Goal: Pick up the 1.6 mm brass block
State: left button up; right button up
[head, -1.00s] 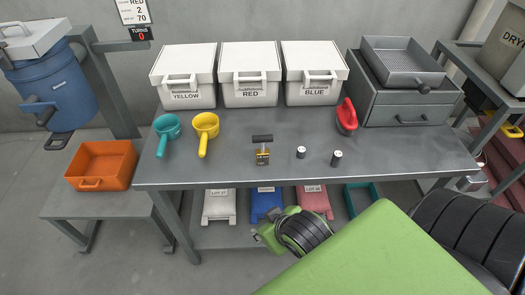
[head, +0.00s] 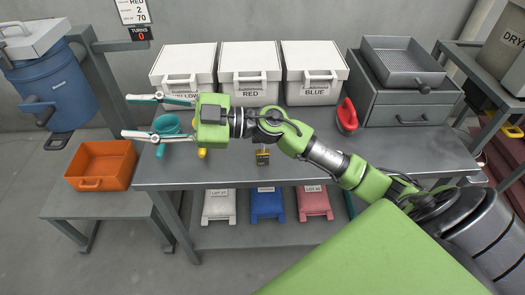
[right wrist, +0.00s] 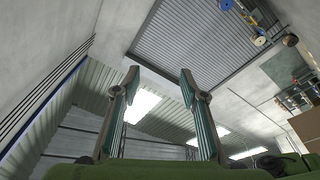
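The brass block (head: 263,154) is a small dark and brass-coloured piece with a label, near the front edge of the grey workbench (head: 215,176). My right arm hides its upper part, and I cannot read the label. My right gripper (head: 128,116) is open and empty, stretched left over the bench's left end, well left of the block. In the right wrist view its two fingers (right wrist: 160,75) stand apart with only wall, ceiling and shutter beyond. My left gripper is not in view.
Yellow, red and blue-labelled bins (head: 250,60) stand along the bench's back. A teal scoop (head: 167,125) lies by my right gripper; a yellow scoop (head: 201,153) is mostly hidden under it. A red-handled tool (head: 347,115) and a drawer cabinet (head: 405,103) are right. An orange tray (head: 101,165) sits left.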

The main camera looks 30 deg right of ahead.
notch_tip(320, 180, down, 6)
jog(key=d+n+g+h, duration=0.2)
jog(key=g+h, duration=0.1)
jog(key=g, duration=0.1)
jog(key=m+g+h, duration=0.4)
jog(key=m+h, duration=0.2)
jog(key=h, duration=0.6)
send_near(260, 150)
jog(key=x, duration=0.5)
jog(key=shift+s+a+f, duration=0.1)
jog(key=shift+a+f, duration=0.1)
jog(key=shift+a, duration=0.25)
jog(key=x, duration=0.1)
jog(key=p+x, duration=0.1)
jog(key=x, duration=0.2)
jog(key=shift+s+f, duration=0.1)
jog(key=shift+f, duration=0.3)
jog(key=shift+a+f, duration=0.1)
jog(key=shift+f, duration=0.4)
grip_shut()
